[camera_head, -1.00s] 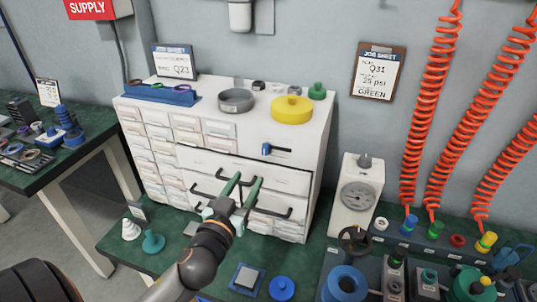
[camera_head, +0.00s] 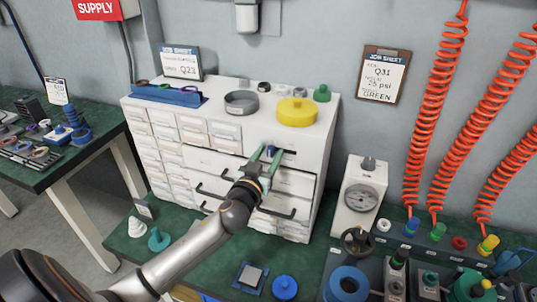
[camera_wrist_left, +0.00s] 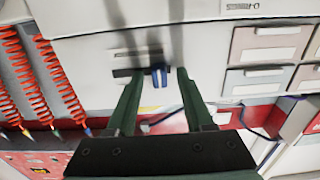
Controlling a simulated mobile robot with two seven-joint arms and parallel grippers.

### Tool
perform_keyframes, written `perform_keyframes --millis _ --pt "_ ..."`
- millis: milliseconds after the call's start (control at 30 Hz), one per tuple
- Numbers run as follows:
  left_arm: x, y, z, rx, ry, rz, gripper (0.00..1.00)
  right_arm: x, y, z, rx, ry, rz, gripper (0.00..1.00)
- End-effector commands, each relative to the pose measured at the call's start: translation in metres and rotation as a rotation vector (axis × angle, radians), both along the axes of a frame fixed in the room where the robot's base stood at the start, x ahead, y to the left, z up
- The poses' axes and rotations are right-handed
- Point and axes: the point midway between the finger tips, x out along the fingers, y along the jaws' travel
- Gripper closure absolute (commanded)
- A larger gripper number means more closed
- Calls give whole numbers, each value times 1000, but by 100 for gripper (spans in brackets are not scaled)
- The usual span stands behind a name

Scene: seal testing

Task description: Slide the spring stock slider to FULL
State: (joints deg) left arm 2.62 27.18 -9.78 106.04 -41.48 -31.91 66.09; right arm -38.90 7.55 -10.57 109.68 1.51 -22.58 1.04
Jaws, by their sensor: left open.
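The spring stock slider is a blue knob (camera_head: 271,149) in a dark slot (camera_head: 289,153) on the upper front of the white cabinet. In the left wrist view the knob (camera_wrist_left: 160,76) stands at one end of the visible dark slot (camera_wrist_left: 124,73), with pale marking strips beside it. My left gripper (camera_head: 268,152) reaches the cabinet front with its two green fingers spread around the knob. In the left wrist view the gripper (camera_wrist_left: 161,72) is open, with a gap on each side of the knob. The slot's labels are too small to read. My right gripper is out of view.
Drawer handles (camera_head: 212,192) stick out below the slider. A yellow round part (camera_head: 297,111) and a grey ring (camera_head: 241,102) lie on the cabinet top. A gauge box (camera_head: 360,197) stands to the right, with red coiled hoses (camera_head: 440,110) beyond it.

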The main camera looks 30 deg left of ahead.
Motion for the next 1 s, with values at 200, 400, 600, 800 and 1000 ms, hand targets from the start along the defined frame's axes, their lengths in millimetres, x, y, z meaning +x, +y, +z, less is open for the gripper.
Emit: perform_keyframes --millis 200,400,600,800,1000 --pt "0 0 0 0 0 0 52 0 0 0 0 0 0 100" --pt "0 0 0 0 0 0 74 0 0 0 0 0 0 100" --pt "0 0 0 0 0 0 97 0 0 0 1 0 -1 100" --pt "0 0 0 0 1 1 100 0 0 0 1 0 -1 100" --pt "0 0 0 0 1 1 100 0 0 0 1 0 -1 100"
